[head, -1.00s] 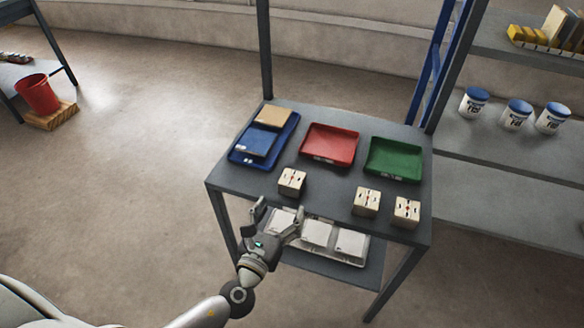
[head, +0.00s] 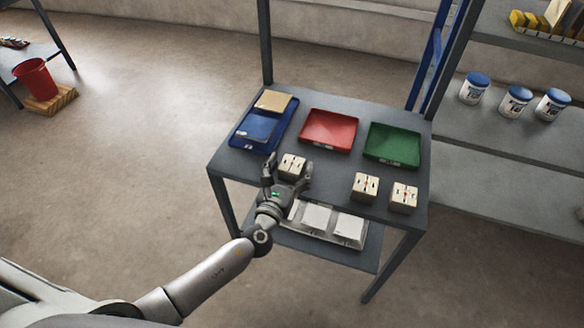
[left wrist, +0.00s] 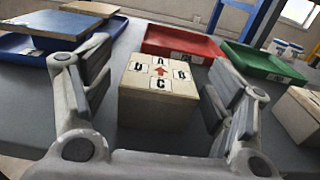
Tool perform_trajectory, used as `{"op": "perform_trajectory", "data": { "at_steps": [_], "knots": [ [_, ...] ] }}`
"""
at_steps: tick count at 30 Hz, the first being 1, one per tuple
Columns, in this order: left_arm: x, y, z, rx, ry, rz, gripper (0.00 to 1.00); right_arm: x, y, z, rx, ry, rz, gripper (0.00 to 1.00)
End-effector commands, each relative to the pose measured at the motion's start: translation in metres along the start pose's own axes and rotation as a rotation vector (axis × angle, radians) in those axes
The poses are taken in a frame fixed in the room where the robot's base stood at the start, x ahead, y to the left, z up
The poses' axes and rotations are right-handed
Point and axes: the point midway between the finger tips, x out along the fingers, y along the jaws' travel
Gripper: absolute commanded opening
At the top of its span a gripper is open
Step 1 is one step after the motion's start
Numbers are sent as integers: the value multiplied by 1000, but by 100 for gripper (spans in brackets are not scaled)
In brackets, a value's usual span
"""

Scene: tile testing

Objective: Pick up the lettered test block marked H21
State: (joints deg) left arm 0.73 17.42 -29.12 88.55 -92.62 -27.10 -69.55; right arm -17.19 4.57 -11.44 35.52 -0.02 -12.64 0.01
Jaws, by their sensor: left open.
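Three pale lettered blocks stand on the grey table (head: 330,178). The left block (head: 291,166) is between the open fingers of my left gripper (head: 286,172). In the left wrist view this block (left wrist: 157,99) shows letters A, B, C and D around a red arrow on its top. The fingers (left wrist: 156,100) stand on either side of it, with gaps on both sides. The middle block (head: 365,187) and right block (head: 404,197) stand farther right. I cannot read an H21 mark on any block. My right gripper is not in view.
Behind the blocks lie a blue tray (head: 238,143) holding a blue item and a tan item, a red tray (head: 328,131) and a green tray (head: 392,146). White items (head: 316,217) sit on the lower shelf. Shelving with white jars (head: 515,101) stands at right.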

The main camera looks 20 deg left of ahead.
Motion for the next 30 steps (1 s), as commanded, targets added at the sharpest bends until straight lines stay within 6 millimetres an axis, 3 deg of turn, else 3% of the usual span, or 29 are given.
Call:
{"op": "perform_trajectory", "data": {
  "at_steps": [4,11,26,30],
  "knots": [
    [12,0,0,1,0,-1,79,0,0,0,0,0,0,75],
    [13,0,0,0,1,-1,79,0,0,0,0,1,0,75],
    [13,0,0,1,0,-1,17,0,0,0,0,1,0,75],
    [13,0,1,1,-2,-1,17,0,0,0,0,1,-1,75]
  ]
}}
